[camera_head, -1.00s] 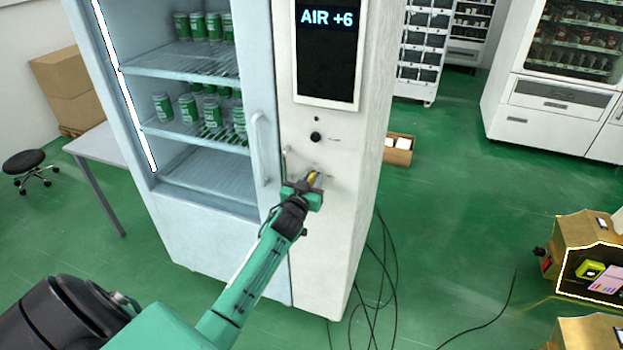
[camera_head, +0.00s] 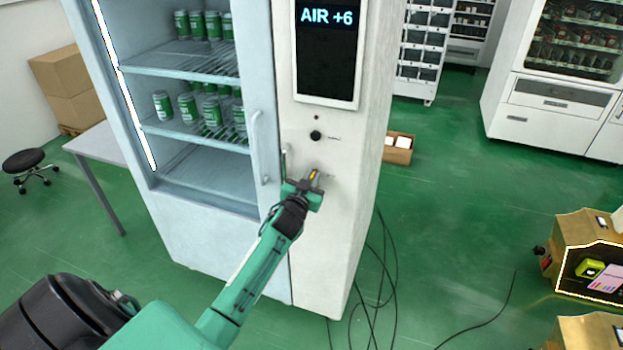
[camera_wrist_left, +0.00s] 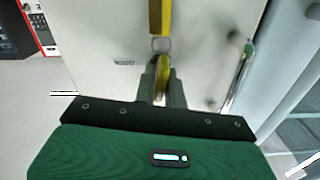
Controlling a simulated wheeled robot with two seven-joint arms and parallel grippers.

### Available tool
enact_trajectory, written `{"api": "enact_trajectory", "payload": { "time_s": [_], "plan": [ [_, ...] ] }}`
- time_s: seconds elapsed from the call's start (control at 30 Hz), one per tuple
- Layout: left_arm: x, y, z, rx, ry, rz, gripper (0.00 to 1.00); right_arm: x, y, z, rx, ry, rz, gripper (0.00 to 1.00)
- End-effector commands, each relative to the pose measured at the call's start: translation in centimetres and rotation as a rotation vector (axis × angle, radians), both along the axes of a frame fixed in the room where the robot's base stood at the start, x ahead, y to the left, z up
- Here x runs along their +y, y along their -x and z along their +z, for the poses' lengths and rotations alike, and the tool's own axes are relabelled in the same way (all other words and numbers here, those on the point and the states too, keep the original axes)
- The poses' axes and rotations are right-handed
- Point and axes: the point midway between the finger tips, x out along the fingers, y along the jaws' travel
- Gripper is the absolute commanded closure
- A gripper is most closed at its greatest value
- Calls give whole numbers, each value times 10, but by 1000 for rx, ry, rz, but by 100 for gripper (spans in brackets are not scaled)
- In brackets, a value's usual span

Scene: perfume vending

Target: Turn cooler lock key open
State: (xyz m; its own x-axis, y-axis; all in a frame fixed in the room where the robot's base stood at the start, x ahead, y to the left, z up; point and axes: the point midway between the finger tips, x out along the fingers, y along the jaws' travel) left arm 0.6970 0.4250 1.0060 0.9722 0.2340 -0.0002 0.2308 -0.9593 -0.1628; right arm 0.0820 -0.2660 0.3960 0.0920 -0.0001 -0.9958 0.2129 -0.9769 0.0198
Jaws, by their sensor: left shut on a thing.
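The cooler (camera_head: 205,245) stands ahead with a glass door and a white side panel. My left gripper (camera_head: 314,178) is at the front of the panel, below the black knob (camera_head: 315,135). In the left wrist view my left gripper (camera_wrist_left: 162,85) is shut on the yellow key (camera_wrist_left: 162,72). A ring (camera_wrist_left: 161,45) and a yellow tag (camera_wrist_left: 161,18) are attached at the key. The key also shows as a small yellow spot in the head view (camera_head: 312,174). The lock face is hidden behind the key and fingers. My right gripper is not in view.
The door handle (camera_head: 260,147) is just left of the gripper. A screen (camera_head: 327,55) reading "AIR +6" is above it. Cables (camera_head: 380,275) lie on the floor right of the cooler. A table (camera_head: 88,145) stands at left.

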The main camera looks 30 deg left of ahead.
Motion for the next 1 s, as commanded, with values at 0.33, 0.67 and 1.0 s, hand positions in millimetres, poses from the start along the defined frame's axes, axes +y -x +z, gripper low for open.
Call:
{"api": "enact_trajectory", "payload": {
  "time_s": [0.33,0.67,1.0],
  "plan": [
    [-2,0,-1,73,-308,-1,100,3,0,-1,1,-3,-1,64],
    [-4,-1,-2,148,-613,-1,100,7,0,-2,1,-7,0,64],
    [-5,-1,-4,223,-929,-1,100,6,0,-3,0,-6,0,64]
  ]
}}
